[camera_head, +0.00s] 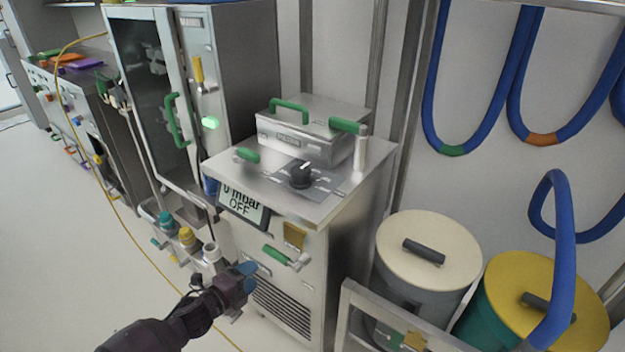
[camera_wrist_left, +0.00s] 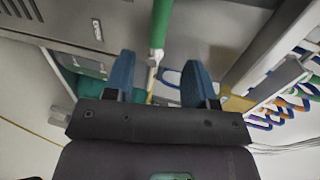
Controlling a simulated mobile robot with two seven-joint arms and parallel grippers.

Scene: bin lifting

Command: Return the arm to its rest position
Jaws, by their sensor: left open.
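My left arm comes in from the lower left in the head view, and its left gripper (camera_head: 246,277) is in front of the steel machine (camera_head: 345,225). Its blue fingertips also show in the left wrist view (camera_wrist_left: 160,80), spread apart with a gap between them. Nothing is held between the fingers. A green-handled lever (camera_head: 284,257) on the machine's front is just right of the gripper in the head view. In the wrist view a green handle (camera_wrist_left: 161,22) shows beyond the gap; I cannot tell whether anything touches it. My right gripper is not in view.
A lidded box (camera_head: 306,130) and a black knob (camera_head: 302,175) are on the machine's top. A glass-door cabinet (camera_head: 150,95) stands left. Bins with a cream lid (camera_head: 420,275) and a yellow lid (camera_head: 510,290) stand right. The floor (camera_head: 80,240) at left is mostly clear.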

